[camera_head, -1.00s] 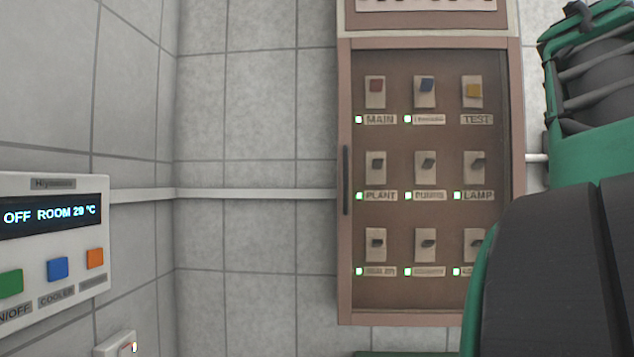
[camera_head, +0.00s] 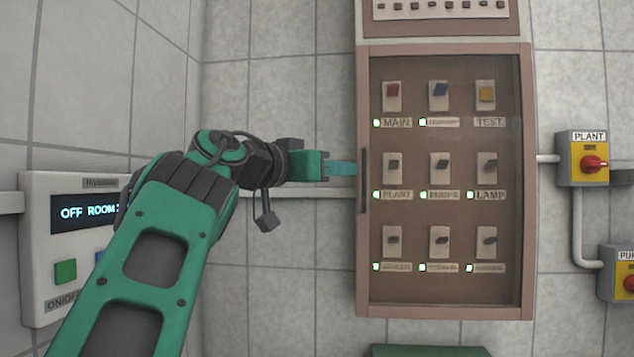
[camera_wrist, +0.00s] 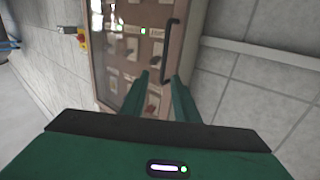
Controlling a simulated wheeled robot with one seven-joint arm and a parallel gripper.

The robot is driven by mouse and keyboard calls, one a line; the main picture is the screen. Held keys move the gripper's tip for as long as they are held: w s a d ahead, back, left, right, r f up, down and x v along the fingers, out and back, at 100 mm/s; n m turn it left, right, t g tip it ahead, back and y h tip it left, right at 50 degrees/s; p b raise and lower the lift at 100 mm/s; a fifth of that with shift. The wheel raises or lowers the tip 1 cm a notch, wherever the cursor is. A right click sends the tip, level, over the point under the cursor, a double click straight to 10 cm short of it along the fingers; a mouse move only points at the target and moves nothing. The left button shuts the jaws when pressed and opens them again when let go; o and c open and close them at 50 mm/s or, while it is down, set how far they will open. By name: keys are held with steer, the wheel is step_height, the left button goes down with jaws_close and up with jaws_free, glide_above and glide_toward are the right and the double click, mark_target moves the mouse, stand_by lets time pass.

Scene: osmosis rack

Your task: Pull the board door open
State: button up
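The board door (camera_head: 530,200) is a brown frame with a clear pane over rows of switches, and it looks closed. Its dark vertical handle (camera_head: 363,181) is on the left edge. My gripper (camera_head: 354,168) points right at the handle from the left, its tips just short of it or beside it in the head view. The handle (camera_wrist: 168,48) shows there beyond the fingertips, curved and dark, and no contact is visible.
A white control panel (camera_head: 40,190) hangs at the left, partly behind my arm. Yellow boxes with red knobs, one marked PLANT (camera_head: 573,140), are to the right of the board. A green thing (camera_head: 425,351) shows below the board.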

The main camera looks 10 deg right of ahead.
mark_target(363, 176)
steer(key=x, duration=0.6)
steer(key=f+x, duration=0.1)
steer(key=x, duration=0.2)
steer(key=shift+w+f, duration=0.1)
steer(key=shift+w, duration=0.4)
steer(key=shift+c, duration=0.3)
jaws_close()
